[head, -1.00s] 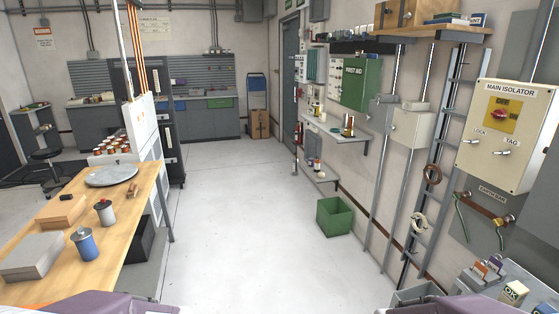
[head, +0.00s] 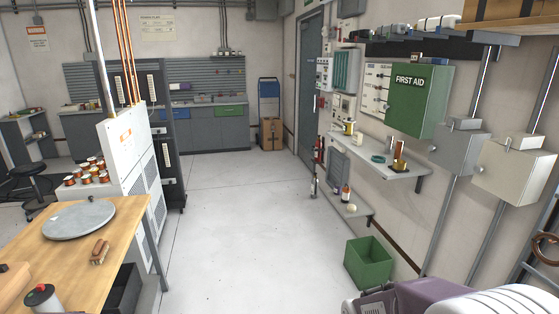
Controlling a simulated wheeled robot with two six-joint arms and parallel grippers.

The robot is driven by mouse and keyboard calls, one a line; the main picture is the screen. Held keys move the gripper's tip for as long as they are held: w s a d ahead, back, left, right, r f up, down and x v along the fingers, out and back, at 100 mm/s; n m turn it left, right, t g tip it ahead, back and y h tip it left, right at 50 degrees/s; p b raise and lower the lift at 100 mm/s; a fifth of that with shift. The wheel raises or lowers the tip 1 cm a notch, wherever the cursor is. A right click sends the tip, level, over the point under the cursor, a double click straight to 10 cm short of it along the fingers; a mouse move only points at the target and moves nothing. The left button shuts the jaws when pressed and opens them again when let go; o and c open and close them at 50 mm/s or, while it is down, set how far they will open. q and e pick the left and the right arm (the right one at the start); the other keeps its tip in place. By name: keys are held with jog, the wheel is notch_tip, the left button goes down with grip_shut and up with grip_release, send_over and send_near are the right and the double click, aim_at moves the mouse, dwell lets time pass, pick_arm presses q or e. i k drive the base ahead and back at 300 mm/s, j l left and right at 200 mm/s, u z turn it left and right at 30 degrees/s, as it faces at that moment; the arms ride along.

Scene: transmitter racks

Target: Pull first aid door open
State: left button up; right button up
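The green first aid cabinet (head: 415,101) hangs on the right wall, with FIRST AID in white letters near the top of its green front. A white panel with small items shows beside it on the left, and I cannot tell whether that is the cabinet's inside or a separate board. Part of my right arm shows at the bottom right, below and in front of the cabinet and well apart from it. Neither gripper's fingertips show in the head view.
A wall shelf (head: 400,170) with small items juts out below the cabinet. Grey boxes (head: 458,146) hang to its right. A green bin (head: 368,262) stands on the floor below. A wooden workbench (head: 115,222) is at the left. The floor between is clear.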

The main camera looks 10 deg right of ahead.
aim_at(406, 107)
jog(key=i+l+z, duration=0.1)
jog(key=i+z, duration=0.15)
jog(key=i, duration=0.5)
jog(key=i+z, duration=0.2)
jog(key=i, duration=0.6)
jog(key=i+j+z, duration=0.25)
jog(key=i, duration=0.5)
jog(key=i+z, duration=0.4)
jog(key=i+j+z, duration=1.1)
jog(key=i, duration=0.1)
